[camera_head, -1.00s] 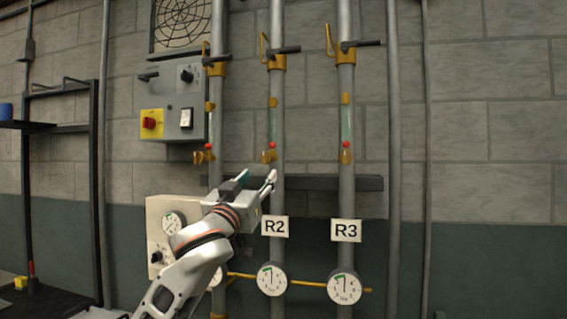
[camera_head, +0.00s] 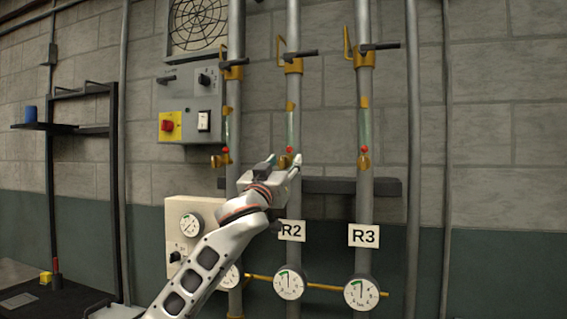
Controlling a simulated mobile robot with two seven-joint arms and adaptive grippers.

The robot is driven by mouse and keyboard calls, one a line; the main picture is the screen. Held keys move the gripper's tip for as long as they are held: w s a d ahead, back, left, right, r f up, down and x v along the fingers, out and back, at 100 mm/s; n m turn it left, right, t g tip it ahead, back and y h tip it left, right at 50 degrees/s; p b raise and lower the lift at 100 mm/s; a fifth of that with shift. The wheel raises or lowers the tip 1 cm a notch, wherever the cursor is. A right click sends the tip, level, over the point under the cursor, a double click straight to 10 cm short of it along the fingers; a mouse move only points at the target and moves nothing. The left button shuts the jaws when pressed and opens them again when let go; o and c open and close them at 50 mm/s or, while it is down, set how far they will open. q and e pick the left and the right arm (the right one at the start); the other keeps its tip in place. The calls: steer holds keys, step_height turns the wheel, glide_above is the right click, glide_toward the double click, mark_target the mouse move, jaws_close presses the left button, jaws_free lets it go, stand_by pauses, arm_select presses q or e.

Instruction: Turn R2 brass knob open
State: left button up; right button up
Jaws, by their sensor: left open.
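The R2 pipe (camera_head: 293,205) is the middle of three vertical grey pipes, with the R2 label (camera_head: 291,230) on it. The R2 brass knob (camera_head: 286,161) sits on this pipe below a red-tipped fitting and a green sight glass (camera_head: 292,126). My left gripper (camera_head: 284,164) is open, with its fingertips at the height of the R2 knob and one finger on each side of it in the picture. Whether the fingers touch the knob cannot be told. My right gripper is out of view.
The R3 pipe with its brass knob (camera_head: 364,161) stands to the right. A knob on the left pipe (camera_head: 220,160) is close to my gripper. A dark horizontal bar (camera_head: 335,186) runs behind the pipes. Gauges (camera_head: 289,283) and a yellow line lie below; a control box (camera_head: 189,105) hangs upper left.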

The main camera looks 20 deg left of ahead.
arm_select(q)
steer(key=c, duration=1.1)
steer(key=shift+m, duration=0.5)
steer(key=m+h, duration=0.2)
steer(key=m, duration=0.1)
steer(key=m+h, duration=0.1)
steer(key=m, duration=0.2)
steer(key=shift+a+m+g+h, duration=0.15)
steer(key=shift+m+g+h, duration=0.15)
steer(key=shift+g+h, duration=0.1)
steer(key=m+g+h, duration=0.1)
steer(key=m, duration=0.2)
steer(key=m+h, duration=0.1)
steer(key=m, duration=0.2)
steer(key=shift+r+g, duration=0.1)
steer(key=shift+g, duration=0.3)
steer(key=m+g+h, duration=0.1)
steer(key=m, duration=0.3)
steer(key=shift+g, duration=0.3)
steer(key=shift+m+g, duration=0.9)
steer(key=shift+m, duration=1.5)
